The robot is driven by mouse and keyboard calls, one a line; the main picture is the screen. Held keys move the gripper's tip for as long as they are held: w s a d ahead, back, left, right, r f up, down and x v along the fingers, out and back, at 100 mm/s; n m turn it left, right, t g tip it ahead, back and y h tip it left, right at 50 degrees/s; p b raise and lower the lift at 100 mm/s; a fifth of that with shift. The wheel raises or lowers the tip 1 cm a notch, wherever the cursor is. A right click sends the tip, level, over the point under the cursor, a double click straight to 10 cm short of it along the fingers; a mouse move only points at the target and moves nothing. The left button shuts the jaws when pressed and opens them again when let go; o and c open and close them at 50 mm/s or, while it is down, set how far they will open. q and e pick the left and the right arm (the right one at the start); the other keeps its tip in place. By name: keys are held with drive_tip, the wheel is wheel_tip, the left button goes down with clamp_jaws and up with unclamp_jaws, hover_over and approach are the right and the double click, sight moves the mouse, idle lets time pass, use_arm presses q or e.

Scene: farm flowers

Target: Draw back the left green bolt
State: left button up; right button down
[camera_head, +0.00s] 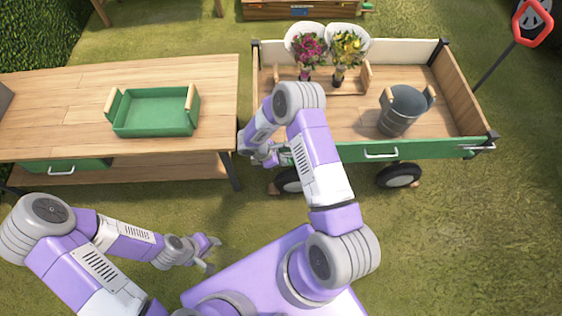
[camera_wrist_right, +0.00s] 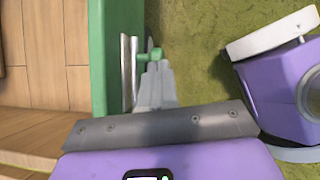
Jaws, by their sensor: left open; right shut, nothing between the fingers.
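The left green bolt shows in the right wrist view as a silver rod with a green knob (camera_wrist_right: 150,56), set along the outer face of the green cart panel (camera_wrist_right: 102,60). My right gripper (camera_wrist_right: 152,72) is shut with nothing between its fingers, and its tips are right at the knob; whether they touch it I cannot tell. In the head view my right gripper (camera_head: 272,158) is at the cart's front left corner, where my arm largely hides the bolt. My left gripper (camera_head: 211,252) is open and empty, low over the grass.
The wooden cart (camera_head: 345,125) holds flower bouquets (camera_head: 308,50) and a grey bucket (camera_head: 402,112). Its green front panel (camera_head: 420,149) is upright, with a handle in the middle. A workbench (camera_head: 60,85) with a green tray (camera_head: 152,112) stands at left, close to the cart's corner.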

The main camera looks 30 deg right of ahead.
idle(0.4)
drive_tip(key=a+f+p+v, duration=0.1)
drive_tip(key=p+v, duration=0.1)
drive_tip(key=v, duration=1.1)
drive_tip(key=shift+w+a+r, duration=0.15)
drive_tip(key=shift+w+a, duration=0.2)
